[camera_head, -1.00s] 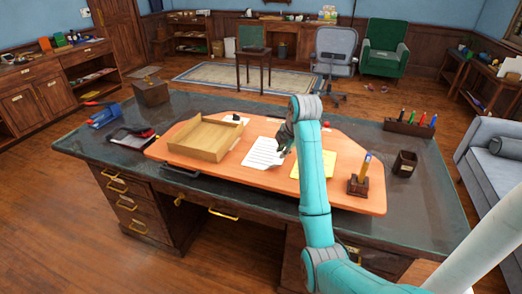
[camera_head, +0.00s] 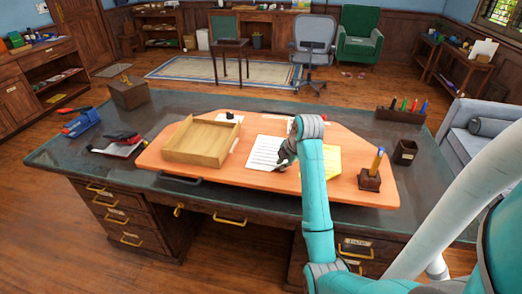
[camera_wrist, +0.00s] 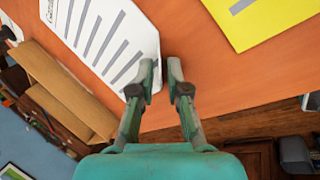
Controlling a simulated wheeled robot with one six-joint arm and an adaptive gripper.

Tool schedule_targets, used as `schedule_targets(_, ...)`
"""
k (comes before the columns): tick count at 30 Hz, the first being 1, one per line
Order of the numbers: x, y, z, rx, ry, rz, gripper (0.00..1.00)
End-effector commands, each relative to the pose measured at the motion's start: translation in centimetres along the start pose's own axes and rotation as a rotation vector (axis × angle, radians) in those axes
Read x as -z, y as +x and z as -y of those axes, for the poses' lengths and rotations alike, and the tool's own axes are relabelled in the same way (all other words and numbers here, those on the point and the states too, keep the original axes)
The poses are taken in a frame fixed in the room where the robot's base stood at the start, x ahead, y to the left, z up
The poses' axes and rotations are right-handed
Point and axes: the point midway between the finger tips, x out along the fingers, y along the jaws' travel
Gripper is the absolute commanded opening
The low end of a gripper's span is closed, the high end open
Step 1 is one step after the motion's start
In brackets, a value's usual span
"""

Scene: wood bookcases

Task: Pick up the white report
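The white report (camera_head: 264,150) is a sheet with grey lines, lying flat on the orange board of the desk. In the wrist view the report (camera_wrist: 98,32) is at the upper left, its right edge close beside the left finger. I cannot tell whether the left finger touches the sheet. In the head view my gripper (camera_head: 284,161) is low at the report's right edge, partly hidden by my arm.
A wooden tray (camera_head: 202,160) stands left of the report. A yellow sheet (camera_head: 332,160) lies to the right, partly behind my arm. A pen holder (camera_head: 370,180) and a dark cup (camera_head: 405,152) are farther right.

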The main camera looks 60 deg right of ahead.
Motion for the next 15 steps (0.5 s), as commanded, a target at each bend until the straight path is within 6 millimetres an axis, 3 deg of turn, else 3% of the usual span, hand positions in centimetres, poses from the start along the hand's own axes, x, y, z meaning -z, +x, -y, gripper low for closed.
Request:
schedule_targets(9, -0.28, 0.18, 0.46, 0.000, 0.000, 0.000, 0.15)
schedule_targets(12, -0.27, 0.18, 0.45, 0.000, 0.000, 0.000, 0.00)
schedule_targets(15, -0.27, 0.18, 0.45, 0.000, 0.000, 0.000, 0.00)
